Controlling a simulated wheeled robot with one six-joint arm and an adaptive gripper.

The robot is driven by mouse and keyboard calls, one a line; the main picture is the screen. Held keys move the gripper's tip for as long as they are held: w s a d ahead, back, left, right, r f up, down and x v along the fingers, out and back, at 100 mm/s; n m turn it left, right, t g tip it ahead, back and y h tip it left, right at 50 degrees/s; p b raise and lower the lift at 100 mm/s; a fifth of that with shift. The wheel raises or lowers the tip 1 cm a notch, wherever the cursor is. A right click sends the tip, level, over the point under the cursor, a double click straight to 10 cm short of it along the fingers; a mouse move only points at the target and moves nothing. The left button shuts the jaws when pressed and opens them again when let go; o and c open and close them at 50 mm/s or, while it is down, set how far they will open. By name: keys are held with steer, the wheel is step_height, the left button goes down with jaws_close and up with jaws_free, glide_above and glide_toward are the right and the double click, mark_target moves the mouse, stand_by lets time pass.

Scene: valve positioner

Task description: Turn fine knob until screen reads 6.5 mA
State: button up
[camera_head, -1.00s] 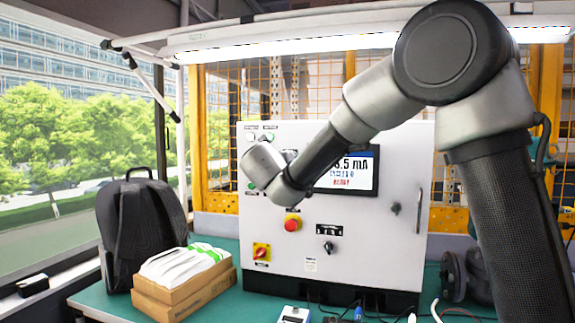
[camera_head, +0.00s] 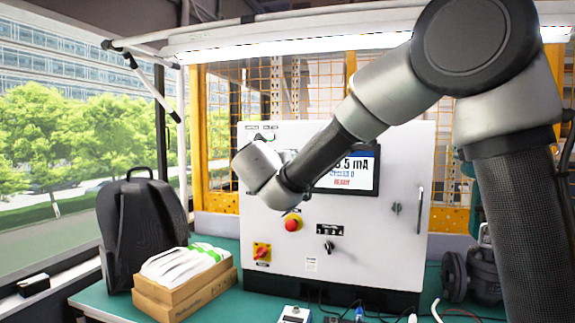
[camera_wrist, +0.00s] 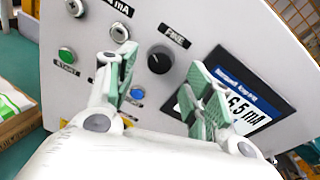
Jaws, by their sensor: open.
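The fine knob (camera_wrist: 159,60) is a round black knob under a FINE label on the pale panel. My gripper (camera_wrist: 162,66) is open in the wrist view, its green-padded fingers apart on either side of the knob in the picture. The knob looks free, and no finger visibly grips it. The screen (camera_wrist: 252,118) reads 6.5 mA in the wrist view, partly covered by the right finger. In the head view the screen (camera_head: 358,178) shows "5 mA" and red READY text, its left part behind my arm. The fine knob and my fingers are hidden there by my wrist.
The cabinet (camera_head: 370,245) also carries a red emergency button (camera_head: 292,225), a red-yellow switch (camera_head: 262,252) and a black selector (camera_head: 329,247). A green button (camera_wrist: 67,55) and a blue button (camera_wrist: 137,93) sit near the knob. A backpack (camera_head: 140,235) and boxes (camera_head: 185,295) stand left.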

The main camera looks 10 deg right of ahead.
steer(key=f+v, duration=0.1)
steer(key=v, duration=0.6)
steer(key=shift+s+a+r, duration=0.2)
steer(key=shift+s+r, duration=0.2)
steer(key=shift+r, duration=0.1)
